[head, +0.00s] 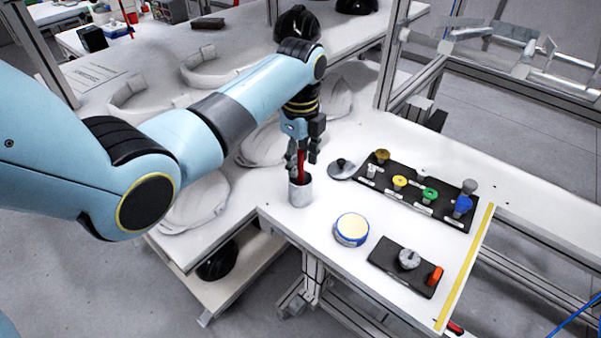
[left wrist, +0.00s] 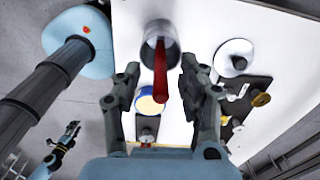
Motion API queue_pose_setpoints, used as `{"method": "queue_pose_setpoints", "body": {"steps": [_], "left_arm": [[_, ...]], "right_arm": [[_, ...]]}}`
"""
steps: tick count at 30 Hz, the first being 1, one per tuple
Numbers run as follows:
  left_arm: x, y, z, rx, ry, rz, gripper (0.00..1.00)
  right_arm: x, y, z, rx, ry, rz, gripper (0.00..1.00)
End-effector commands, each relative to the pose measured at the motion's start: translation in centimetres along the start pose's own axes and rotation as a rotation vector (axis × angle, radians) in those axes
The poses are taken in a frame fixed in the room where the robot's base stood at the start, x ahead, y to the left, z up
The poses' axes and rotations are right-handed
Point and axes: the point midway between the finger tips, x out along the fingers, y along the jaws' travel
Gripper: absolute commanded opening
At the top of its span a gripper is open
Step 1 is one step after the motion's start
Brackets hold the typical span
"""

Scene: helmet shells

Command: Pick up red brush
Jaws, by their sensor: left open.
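The red brush (head: 300,164) stands in a grey metal cup (head: 300,192) near the inner corner of the white table. In the left wrist view the red brush (left wrist: 160,72) rises from the cup (left wrist: 158,38) toward the camera, between the two fingers. My left gripper (head: 303,158) is right above the cup, pointing down, with its fingers on either side of the brush handle. In the left wrist view my left gripper (left wrist: 160,90) is open, with a gap on each side of the handle. The lower end of the brush is hidden in the cup. My right gripper (left wrist: 62,138) shows small at the lower left of the wrist view; its jaws are unclear.
A black tray (head: 440,215) with coloured knobs lies right of the cup, beside a grey disc with a black knob (head: 342,168). A round blue and cream tin (head: 351,229) and a small black board (head: 385,260) lie nearer. White helmet shells (head: 200,203) lie at left.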

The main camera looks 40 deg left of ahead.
Motion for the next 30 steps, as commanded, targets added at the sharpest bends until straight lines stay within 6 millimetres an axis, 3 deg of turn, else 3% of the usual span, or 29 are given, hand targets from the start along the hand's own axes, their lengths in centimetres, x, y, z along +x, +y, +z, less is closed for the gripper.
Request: {"method": "queue_pose_setpoints", "body": {"steps": [4, 12, 21, 30], "left_arm": [[1.8, 0.0, 0.0, 0.001, 0.0, 0.001, 0.41], [2.1, 0.0, 0.0, 0.001, 0.0, -0.002, 0.41], [2.1, 0.0, 0.0, 0.0, 0.0, -0.002, 0.02], [1.9, 0.0, 0.0, 0.0, 0.0, -0.002, 0.0]], "right_arm": [[-0.1, 0.2, 0.0, -0.001, 0.0, 0.002, 0.4], [-0.1, 0.2, 0.0, -0.001, 0.0, 0.003, 0.4], [-0.1, 0.2, 0.0, -0.001, 0.0, 0.002, 0.4], [-0.1, 0.2, 0.0, -0.001, 0.0, 0.002, 0.4]]}}
